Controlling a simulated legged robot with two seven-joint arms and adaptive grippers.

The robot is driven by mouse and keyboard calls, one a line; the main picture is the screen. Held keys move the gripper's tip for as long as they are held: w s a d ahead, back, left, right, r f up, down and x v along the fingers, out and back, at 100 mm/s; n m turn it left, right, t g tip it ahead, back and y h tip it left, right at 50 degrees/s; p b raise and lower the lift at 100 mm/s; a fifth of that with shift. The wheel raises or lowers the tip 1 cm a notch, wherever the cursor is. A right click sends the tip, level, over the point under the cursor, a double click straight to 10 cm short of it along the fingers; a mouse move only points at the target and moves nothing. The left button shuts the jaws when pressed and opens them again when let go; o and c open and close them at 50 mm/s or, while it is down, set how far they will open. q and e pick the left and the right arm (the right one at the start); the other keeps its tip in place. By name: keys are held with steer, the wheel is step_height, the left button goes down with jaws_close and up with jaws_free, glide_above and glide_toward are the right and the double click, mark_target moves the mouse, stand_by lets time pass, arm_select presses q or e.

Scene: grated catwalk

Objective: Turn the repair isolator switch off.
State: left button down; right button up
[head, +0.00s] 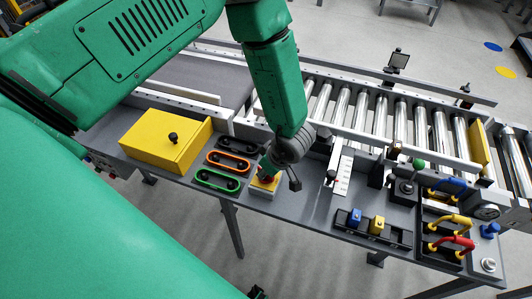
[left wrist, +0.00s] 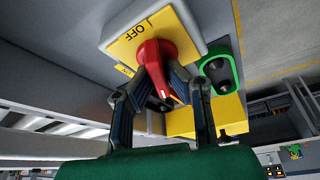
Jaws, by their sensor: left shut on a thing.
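The repair isolator switch is a pale box with a yellow face (left wrist: 123,50) and a red rotary handle (left wrist: 152,62). The word OFF is readable on the face at its upper part in the left wrist view. Another mark at the face's lower left is partly hidden. In the head view the yellow face (head: 264,183) sits at the bench's front edge. My left gripper (left wrist: 166,92) is shut on the red handle, with its fingers on either side; it also shows in the head view (head: 273,171), hiding most of the handle. My right gripper is not in view.
A yellow box (head: 165,138) with a black knob, and orange (head: 228,161) and green (head: 218,180) ringed panels lie left of the switch. A roller conveyor (head: 390,115) runs behind.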

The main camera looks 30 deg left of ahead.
arm_select(q)
steer(key=shift+d+n+g+p, duration=0.1)
steer(key=shift+n+g+p, duration=0.35)
steer(key=shift+n, duration=0.75)
steer(key=shift+f+n+g, duration=0.1)
steer(key=shift+n+g, duration=0.25)
steer(key=shift+n, duration=0.55)
steer(key=c, duration=1.6)
jaws_free()
steer(key=shift+w, duration=0.1)
steer(key=shift+d+r, duration=0.1)
steer(key=shift+r, duration=0.25)
steer(key=v, duration=1.1)
